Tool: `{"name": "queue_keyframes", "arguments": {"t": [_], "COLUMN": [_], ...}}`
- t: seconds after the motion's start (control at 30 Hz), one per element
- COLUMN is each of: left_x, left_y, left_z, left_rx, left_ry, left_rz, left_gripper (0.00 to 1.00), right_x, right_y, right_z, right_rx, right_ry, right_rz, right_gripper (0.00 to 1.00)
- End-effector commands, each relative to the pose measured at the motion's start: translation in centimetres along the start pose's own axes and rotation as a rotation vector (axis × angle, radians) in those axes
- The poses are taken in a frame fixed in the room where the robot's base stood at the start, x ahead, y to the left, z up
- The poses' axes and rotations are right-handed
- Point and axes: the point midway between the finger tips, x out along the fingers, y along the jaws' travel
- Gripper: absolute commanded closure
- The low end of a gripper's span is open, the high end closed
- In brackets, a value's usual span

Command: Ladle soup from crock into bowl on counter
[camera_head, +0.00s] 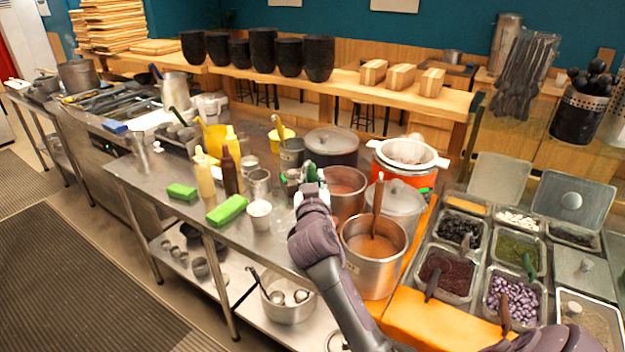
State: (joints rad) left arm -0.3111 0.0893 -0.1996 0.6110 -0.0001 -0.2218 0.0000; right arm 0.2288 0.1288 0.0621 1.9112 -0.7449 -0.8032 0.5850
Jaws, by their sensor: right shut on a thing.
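My right gripper (312,188) is over the steel counter, at the left rim of a steel crock (345,204) of orange-brown soup. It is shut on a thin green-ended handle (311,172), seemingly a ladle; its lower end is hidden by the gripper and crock. A larger crock (372,278) of orange soup stands in front, with a brown-handled utensil (378,192) upright in it. A small white bowl (259,215) stands on the counter to the left of the gripper, apart from it. My left gripper is not in view.
Squeeze bottles (204,174), green sponges (227,210) and steel cups (259,184) stand left of the gripper. Lidded pots (331,147) and an orange-red pot (404,170) are behind. Topping bins (515,297) fill the right. The front-left counter edge has some free room.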

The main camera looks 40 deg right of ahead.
Motion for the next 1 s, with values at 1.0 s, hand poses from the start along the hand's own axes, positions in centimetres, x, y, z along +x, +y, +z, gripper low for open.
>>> {"name": "queue_keyframes", "arguments": {"t": [1.0], "left_x": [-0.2], "left_y": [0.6], "left_z": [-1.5], "left_rx": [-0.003], "left_ry": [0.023], "left_rz": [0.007], "left_gripper": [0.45], "right_x": [-0.2], "right_y": [-8.8], "right_z": [3.1], "right_rx": [-0.504], "right_ry": [0.015], "right_rz": [0.006], "right_gripper": [1.0]}}
